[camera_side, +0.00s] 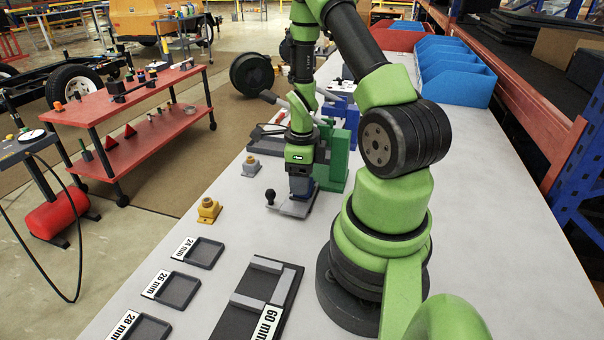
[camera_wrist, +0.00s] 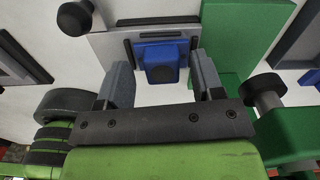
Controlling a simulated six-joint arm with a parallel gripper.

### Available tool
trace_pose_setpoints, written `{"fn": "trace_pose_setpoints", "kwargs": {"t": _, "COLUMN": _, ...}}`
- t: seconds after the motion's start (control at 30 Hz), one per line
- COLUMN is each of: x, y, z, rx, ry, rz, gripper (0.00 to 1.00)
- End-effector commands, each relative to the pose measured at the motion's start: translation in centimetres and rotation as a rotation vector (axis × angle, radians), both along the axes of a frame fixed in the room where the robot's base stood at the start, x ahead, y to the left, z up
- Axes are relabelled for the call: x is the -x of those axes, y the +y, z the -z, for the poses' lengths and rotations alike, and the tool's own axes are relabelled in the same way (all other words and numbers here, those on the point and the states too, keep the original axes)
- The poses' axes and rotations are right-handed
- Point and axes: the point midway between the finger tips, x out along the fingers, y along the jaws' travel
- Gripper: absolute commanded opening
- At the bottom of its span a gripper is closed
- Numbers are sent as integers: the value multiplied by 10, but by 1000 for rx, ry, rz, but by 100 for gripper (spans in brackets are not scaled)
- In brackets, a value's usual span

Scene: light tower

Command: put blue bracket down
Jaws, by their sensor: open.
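My gripper (camera_wrist: 159,66) is open, with one finger on each side of the bracket and a visible gap to each. In the side view my gripper (camera_side: 301,192) points down just over the grey plate (camera_side: 291,209). The bracket is mostly hidden between the fingers there. The plate has a black ball knob (camera_side: 270,195) on its near left corner.
A green block (camera_side: 337,158) stands close behind and right of my gripper. A yellow bracket (camera_side: 208,210) and a grey bracket (camera_side: 251,167) stand to the left. Labelled trays, including the 24 mm tray (camera_side: 207,253) and 60 mm tray (camera_side: 284,290), lie in front. Blue bins (camera_side: 455,75) stand farther back.

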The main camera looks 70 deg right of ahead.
Motion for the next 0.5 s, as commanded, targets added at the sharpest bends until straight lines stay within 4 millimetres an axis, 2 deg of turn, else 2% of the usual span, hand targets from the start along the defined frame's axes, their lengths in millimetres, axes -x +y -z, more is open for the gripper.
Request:
{"fn": "trace_pose_setpoints", "kwargs": {"t": 0.1, "x": 0, "y": 0, "z": 4, "rx": -1, "ry": 1, "rz": 0, "gripper": 61}}
{"fn": "trace_pose_setpoints", "kwargs": {"t": 0.17, "x": 0, "y": -1, "z": -2, "rx": 3, "ry": -2, "rz": 0, "gripper": 61}}
{"fn": "trace_pose_setpoints", "kwargs": {"t": 0.5, "x": 2, "y": -3, "z": -60, "rx": 7, "ry": -4, "rz": 0, "gripper": 61}}
